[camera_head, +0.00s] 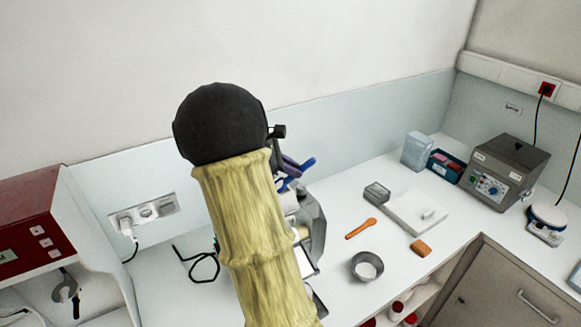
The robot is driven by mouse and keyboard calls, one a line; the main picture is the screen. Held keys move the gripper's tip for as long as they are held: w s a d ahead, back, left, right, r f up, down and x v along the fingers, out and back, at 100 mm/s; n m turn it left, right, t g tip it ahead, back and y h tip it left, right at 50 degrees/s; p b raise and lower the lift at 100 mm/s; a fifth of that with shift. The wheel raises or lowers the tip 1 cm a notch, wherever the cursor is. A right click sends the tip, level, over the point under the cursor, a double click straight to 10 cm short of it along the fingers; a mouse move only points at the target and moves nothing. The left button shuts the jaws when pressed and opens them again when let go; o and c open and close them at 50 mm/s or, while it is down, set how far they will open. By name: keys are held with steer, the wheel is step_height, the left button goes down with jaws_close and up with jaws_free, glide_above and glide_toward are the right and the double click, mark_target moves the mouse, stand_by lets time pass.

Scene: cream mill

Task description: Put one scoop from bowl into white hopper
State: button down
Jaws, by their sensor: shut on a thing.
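A small metal bowl (366,267) with white powder in it stands on the white counter near its front edge. An orange spoon-like scoop (361,228) lies on the counter just behind the bowl. A grey and white machine (314,226) with blue handles stands left of the bowl, largely hidden by my arm. I cannot make out a white hopper; it may be behind my arm. My arm, with a yellowish sleeve and a black rounded joint, fills the middle of the view. My gripper does not show.
Right of the scoop are a white slab (416,211), a small grey box (376,192) and an orange block (421,247). A grey instrument (505,172) and a round-topped device (547,222) stand at right. A red appliance (35,225) is at left.

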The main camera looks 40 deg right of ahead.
stand_by(0.4)
steer(key=shift+r+p, duration=3.05)
